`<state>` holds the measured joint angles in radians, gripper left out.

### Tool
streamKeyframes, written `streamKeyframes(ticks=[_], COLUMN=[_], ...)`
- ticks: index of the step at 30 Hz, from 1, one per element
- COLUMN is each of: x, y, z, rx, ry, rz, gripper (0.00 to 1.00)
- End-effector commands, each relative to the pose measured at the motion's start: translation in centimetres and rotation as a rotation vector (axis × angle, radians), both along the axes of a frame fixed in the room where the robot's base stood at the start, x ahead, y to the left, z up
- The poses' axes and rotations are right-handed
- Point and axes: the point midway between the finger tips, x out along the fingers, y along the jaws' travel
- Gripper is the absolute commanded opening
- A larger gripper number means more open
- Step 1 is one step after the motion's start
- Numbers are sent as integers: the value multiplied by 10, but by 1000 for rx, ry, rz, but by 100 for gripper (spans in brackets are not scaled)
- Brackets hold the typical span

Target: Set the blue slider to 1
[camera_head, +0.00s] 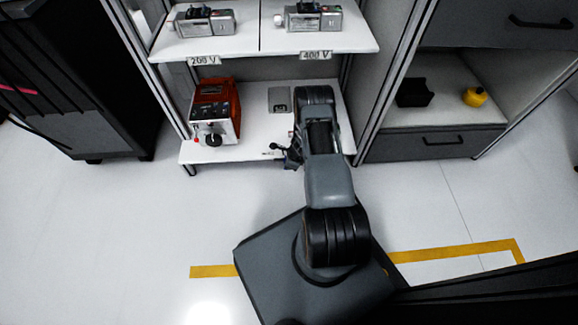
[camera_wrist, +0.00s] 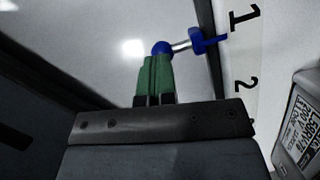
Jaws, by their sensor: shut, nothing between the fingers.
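The blue slider shows in the wrist view as a round blue knob (camera_wrist: 161,47) on a short silver rod. The rod leads to a blue pointer (camera_wrist: 207,41) at the edge of a pale strip with a black "1" (camera_wrist: 243,17) and "2" (camera_wrist: 246,84). The pointer is beside the "1", slightly toward the "2". My gripper (camera_wrist: 157,58) has its green fingers together and empty, with their tips at the knob and apparently touching it. In the head view my gripper (camera_head: 291,157) is at the shelf's front edge; the slider cannot be made out there.
An orange-red device (camera_head: 215,110) with a black knob stands left on the same shelf (camera_head: 250,146). A grey plate (camera_head: 278,99) lies behind my arm. A grey labelled box (camera_wrist: 302,125) is at the wrist view's right edge. Two silver devices stand on the shelf above. The floor in front is clear.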

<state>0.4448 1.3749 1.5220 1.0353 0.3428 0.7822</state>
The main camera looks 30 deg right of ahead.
Motion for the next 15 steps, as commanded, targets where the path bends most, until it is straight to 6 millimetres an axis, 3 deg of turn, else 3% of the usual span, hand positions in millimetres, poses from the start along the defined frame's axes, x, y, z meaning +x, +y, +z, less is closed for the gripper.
streamKeyframes(ticks=[15], x=[-5], y=[-7], z=[2], rx=[-1], ry=[1], rz=[3], gripper=[0])
